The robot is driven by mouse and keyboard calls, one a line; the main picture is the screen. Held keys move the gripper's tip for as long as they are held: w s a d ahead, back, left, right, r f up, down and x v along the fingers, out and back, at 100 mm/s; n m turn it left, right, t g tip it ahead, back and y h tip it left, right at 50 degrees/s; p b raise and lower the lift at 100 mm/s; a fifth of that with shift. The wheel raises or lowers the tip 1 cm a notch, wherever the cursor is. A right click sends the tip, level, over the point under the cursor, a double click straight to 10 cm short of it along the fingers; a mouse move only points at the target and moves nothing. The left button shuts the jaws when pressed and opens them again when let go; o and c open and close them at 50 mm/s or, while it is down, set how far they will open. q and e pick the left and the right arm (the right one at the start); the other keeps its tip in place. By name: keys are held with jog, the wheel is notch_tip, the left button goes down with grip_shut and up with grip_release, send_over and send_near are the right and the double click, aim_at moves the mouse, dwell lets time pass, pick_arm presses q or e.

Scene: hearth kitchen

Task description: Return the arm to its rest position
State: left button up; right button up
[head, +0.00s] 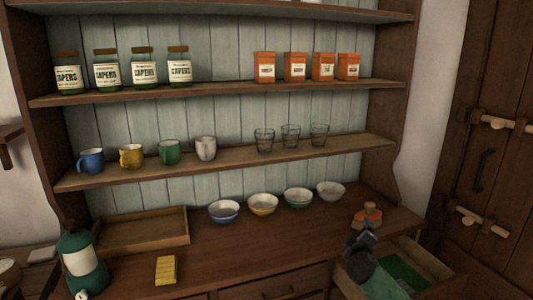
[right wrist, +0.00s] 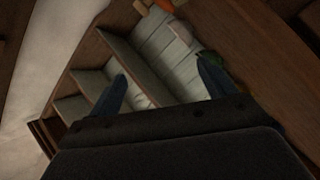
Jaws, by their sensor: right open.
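My right gripper (head: 360,239) is at the lower right of the head view, above the open drawer and in front of the counter's right end. In the right wrist view its two dark fingers (right wrist: 160,84) stand wide apart. Nothing shows held between them; the shelf unit appears tilted beyond. An orange-topped object (head: 368,214) sits on the counter just behind the gripper, partly hidden by it. My left gripper is not in view.
The drawer (head: 424,259) stands open below the counter, with a green thing (head: 405,273) inside. Several bowls (head: 263,204) line the counter's back. A wooden tray (head: 135,244), yellow block (head: 166,269) and green canister (head: 80,264) are at left. The counter's middle front is clear.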

jog(key=s+a+f+m+g+y, duration=0.1)
jog(key=s+a+f+m+g, duration=0.15)
jog(key=s+f, duration=0.65)
jog(key=s+a+f+m+g+y, duration=0.1)
jog(key=s+a+f+g, duration=0.4)
jog(key=f, duration=0.7)
jog(key=s+a+f+m+g+y, duration=0.1)
jog(key=s+f+g+y, duration=0.1)
jog(key=s+f, duration=0.75)
jog(key=s+a+f+g, duration=0.1)
jog(key=s+a+f, duration=0.1)
jog(key=s+f, duration=0.4)
jog(key=s+a+f+m+g, duration=0.1)
jog(key=s+f, duration=0.6)
jog(key=s, duration=0.7)
jog(key=s+a+f+m+g, duration=0.1)
jog(key=s+a+f+g, duration=0.2)
jog(key=s+f, duration=0.3)
jog(key=s, duration=0.5)
jog(key=shift+f+y, duration=0.15)
jog(key=shift+y, duration=0.25)
